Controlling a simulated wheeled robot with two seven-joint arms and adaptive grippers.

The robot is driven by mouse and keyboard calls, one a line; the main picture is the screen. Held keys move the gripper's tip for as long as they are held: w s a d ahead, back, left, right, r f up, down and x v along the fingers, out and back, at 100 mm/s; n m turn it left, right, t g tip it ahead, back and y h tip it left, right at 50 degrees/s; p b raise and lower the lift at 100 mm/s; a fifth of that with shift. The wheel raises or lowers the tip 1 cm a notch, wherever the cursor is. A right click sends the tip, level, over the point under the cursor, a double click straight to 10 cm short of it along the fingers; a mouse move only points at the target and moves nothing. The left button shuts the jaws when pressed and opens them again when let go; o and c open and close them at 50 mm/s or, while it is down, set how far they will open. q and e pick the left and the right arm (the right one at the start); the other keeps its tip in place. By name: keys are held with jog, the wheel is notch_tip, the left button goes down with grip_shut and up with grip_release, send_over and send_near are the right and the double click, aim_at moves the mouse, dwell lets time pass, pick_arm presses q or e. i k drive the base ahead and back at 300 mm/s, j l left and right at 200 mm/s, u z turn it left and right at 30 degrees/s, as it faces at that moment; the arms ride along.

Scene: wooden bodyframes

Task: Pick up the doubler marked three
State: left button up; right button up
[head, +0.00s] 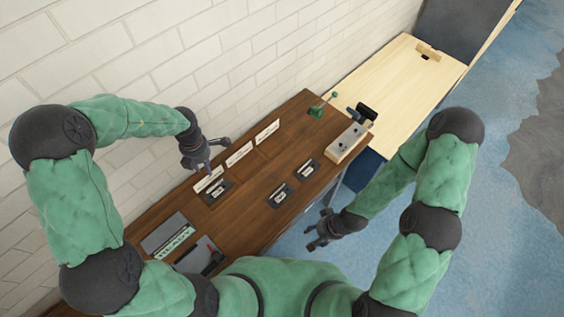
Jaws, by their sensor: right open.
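Several small dark plates with white labels lie on the brown wooden bench: one dark plate (280,195) near the front edge, a second dark plate (308,169) to its right, and a third dark plate (218,190) further left. The labels are too small to read, so I cannot tell which doubler is marked three. My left gripper (214,157) is above the back of the bench near the third plate, with its fingers spread and nothing seen between them. My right gripper (316,231) is open and empty, off the bench's front edge, below the first plate.
White label cards (239,154) stand along the back by the brick wall. A grey tray (165,234) is at the left. A green tool (317,111) and a pale box with knobs (347,142) are at the right end, before a light wooden table (398,84).

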aim_at(309, 167)
jog(key=k+l, duration=0.8)
